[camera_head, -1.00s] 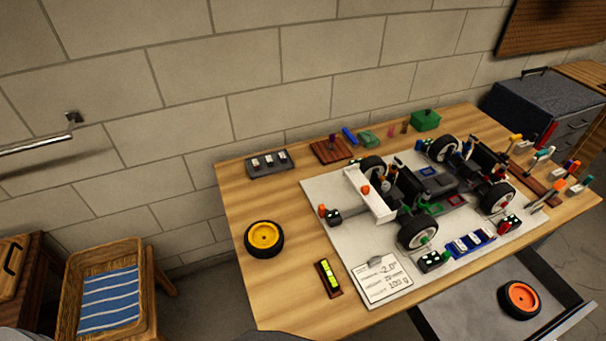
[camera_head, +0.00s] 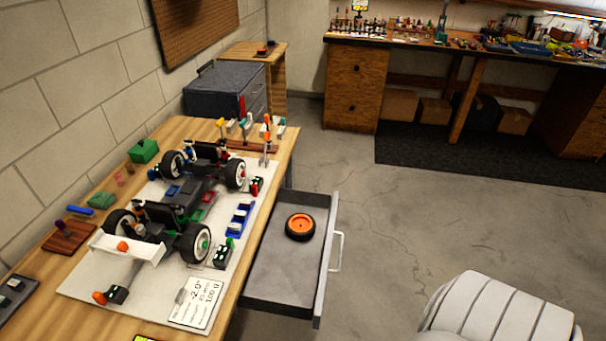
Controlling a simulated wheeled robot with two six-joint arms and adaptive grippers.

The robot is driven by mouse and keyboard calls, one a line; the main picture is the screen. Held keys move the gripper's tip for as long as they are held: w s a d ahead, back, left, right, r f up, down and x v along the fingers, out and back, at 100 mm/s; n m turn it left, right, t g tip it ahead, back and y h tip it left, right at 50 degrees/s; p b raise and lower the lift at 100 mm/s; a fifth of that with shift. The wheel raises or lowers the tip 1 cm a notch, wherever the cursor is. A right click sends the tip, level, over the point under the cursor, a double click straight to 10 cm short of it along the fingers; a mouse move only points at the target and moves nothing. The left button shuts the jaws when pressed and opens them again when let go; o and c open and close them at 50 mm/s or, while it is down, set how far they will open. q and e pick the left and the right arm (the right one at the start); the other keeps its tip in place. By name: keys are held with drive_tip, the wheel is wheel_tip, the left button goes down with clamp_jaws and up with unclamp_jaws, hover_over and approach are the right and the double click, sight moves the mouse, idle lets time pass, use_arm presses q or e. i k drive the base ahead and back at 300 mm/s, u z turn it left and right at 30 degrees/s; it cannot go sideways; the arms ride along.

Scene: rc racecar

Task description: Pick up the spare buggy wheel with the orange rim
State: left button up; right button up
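The spare wheel with the orange rim (camera_head: 300,227) lies flat in the open drawer (camera_head: 268,282) under the right side of the workbench. It has a black tyre and sits toward the far half of the drawer, with nothing touching it. Neither of my grippers shows in the head view.
The wooden bench (camera_head: 62,318) carries a white board with the RC buggy (camera_head: 185,205), small blocks and a note card (camera_head: 196,303). The drawer's handle (camera_head: 337,251) faces right. A white ribbed seat-like thing (camera_head: 500,312) stands at lower right. Concrete floor (camera_head: 400,225) lies open between.

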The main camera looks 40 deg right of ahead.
sight(300, 226)
drive_tip(key=u, duration=0.1)
drive_tip(key=k, duration=0.25)
drive_tip(key=z, duration=1)
drive_tip(key=i, duration=0.3)
drive_tip(key=z, duration=0.35)
